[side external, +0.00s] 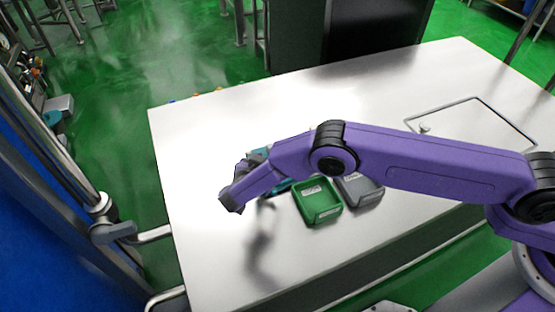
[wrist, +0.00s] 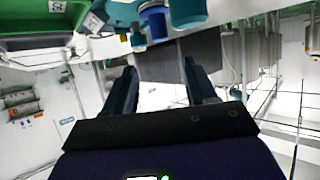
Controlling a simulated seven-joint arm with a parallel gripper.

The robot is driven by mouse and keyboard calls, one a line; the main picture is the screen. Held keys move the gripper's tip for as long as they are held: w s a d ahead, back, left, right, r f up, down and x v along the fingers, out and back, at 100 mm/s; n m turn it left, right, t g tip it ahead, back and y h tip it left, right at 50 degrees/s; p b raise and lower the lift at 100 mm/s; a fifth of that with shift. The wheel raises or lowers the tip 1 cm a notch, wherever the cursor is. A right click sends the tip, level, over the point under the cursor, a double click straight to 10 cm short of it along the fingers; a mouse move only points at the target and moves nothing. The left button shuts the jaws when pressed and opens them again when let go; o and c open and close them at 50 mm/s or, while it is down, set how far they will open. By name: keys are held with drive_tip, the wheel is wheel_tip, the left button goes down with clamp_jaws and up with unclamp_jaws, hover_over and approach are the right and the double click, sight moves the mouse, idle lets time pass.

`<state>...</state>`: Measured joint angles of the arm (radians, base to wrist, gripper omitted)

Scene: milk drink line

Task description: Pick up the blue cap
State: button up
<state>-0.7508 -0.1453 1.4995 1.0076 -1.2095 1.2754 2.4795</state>
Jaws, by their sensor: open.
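My gripper (wrist: 160,82) is open in the wrist view, its two dark fingers apart with nothing held between them. A blue, rounded object (wrist: 155,22), which may be the blue cap, shows beyond the fingertips near the top edge. It is apart from the fingers. A larger teal object (wrist: 188,12) is beside it on the right. In the side external view, my wrist is above the table, left of the green bin, and the fingertips are hard to make out. A teal object (side external: 281,187) is partly hidden behind my arm. I cannot pick out the blue cap there with certainty.
A green bin (side external: 318,217) and a grey bin (side external: 366,203) stand side by side on the white table (side external: 215,135). The green bin also shows in the wrist view (wrist: 40,42). Small coloured items line the far edge. The table's left part is clear.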

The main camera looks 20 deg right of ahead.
drive_tip(key=x, duration=0.2)
drive_tip(key=shift+w+d+f, duration=0.15)
drive_tip(key=shift+d, duration=0.05)
drive_tip(key=x, duration=0.2)
drive_tip(key=f+x, duration=0.1)
drive_tip(key=x, duration=0.1)
drive_tip(key=shift+a, duration=0.1)
drive_tip(key=shift+w+d+f, duration=0.2)
drive_tip(key=shift+w+d, duration=0.1)
drive_tip(key=shift+w, duration=0.05)
clamp_jaws()
